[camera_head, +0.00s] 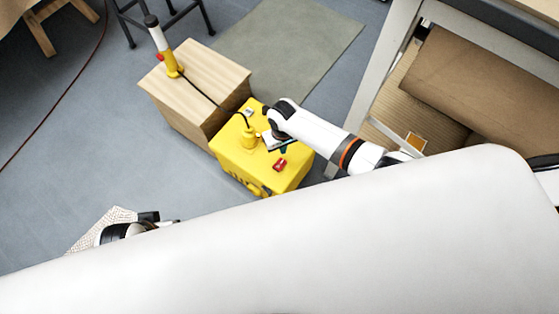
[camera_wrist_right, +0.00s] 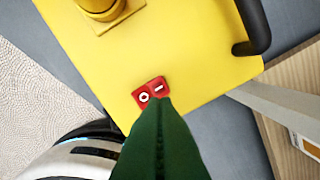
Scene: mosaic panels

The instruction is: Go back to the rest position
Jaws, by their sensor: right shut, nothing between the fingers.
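My right gripper (camera_head: 277,142) is over the top of a yellow box (camera_head: 232,157), beside its red switch (camera_head: 280,165). In the right wrist view its green fingers (camera_wrist_right: 160,112) are together with nothing between them. Their tips overlap the lower edge of the red switch (camera_wrist_right: 146,95), which has a circle mark and a bar mark; I cannot tell if they touch it. The yellow box (camera_wrist_right: 190,55) fills much of that view. My left gripper (camera_head: 150,216) shows only partly at the lower left of the head view; its fingers cannot be made out.
A wooden block (camera_head: 185,110) stands against the yellow box, with a yellow and white lamp-like device (camera_head: 164,50) on it. A grey mat (camera_head: 290,45) lies behind. A shelf frame (camera_head: 385,60) with brown cardboard (camera_head: 490,85) is at right. Open floor (camera_head: 80,150) lies left.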

